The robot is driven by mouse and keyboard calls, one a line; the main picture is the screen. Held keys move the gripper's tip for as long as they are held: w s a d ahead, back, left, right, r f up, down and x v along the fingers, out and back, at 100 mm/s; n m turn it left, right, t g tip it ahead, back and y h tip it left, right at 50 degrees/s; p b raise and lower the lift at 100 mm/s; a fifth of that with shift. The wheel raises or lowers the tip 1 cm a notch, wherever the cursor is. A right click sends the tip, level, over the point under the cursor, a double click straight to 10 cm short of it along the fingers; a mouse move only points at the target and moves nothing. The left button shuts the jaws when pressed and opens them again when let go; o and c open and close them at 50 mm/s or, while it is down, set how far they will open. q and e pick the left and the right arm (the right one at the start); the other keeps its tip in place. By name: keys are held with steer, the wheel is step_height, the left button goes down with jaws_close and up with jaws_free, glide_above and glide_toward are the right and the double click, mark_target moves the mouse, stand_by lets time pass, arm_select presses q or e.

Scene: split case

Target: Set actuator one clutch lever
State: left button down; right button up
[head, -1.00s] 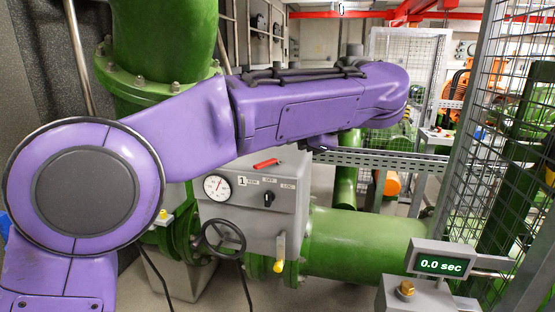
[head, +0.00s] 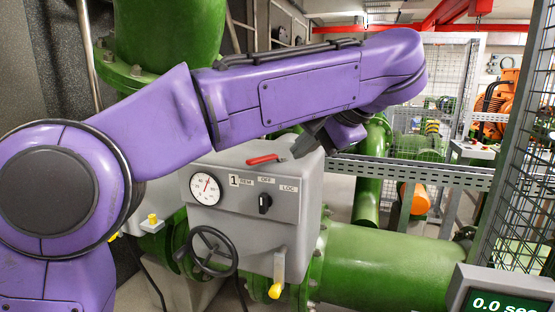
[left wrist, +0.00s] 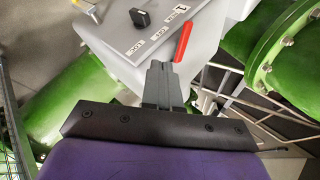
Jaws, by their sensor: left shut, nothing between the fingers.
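The grey actuator box (head: 230,205) marked 1 stands on the green pipe. A red lever (head: 263,159) lies on its top; it also shows in the left wrist view (left wrist: 183,42). A yellow-tipped lever (head: 277,270) hangs down at the box's lower front. My left gripper (head: 303,147) is at the top right edge of the box, right of the red lever. In the left wrist view my gripper's fingers (left wrist: 158,72) are together and empty, close beside the red lever's lower end. I cannot tell whether they touch it. My right gripper is not in view.
The box front carries a gauge (head: 204,188), a black selector knob (head: 265,204) and a black handwheel (head: 213,252). A green pipe (head: 385,265) runs right. A display post (head: 500,290) and a mesh fence (head: 525,150) stand at the right.

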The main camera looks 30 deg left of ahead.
mark_target(268, 161)
arm_select(q)
steer(key=a+f, duration=0.1)
steer(key=a, duration=0.1)
steer(key=w+a+f+p, duration=0.1)
steer(key=a, duration=0.2)
steer(key=w+a+f+p, duration=0.1)
steer(key=a, duration=0.1)
steer(key=shift+w+a+f, duration=0.1)
steer(key=shift+a+f, duration=0.2)
steer(key=shift+f, duration=0.05)
steer(key=shift+a+f, duration=0.1)
steer(key=shift+a, duration=0.15)
steer(key=shift+w, duration=0.1)
steer(key=shift+w+d, duration=0.1)
steer(key=shift+w, duration=0.05)
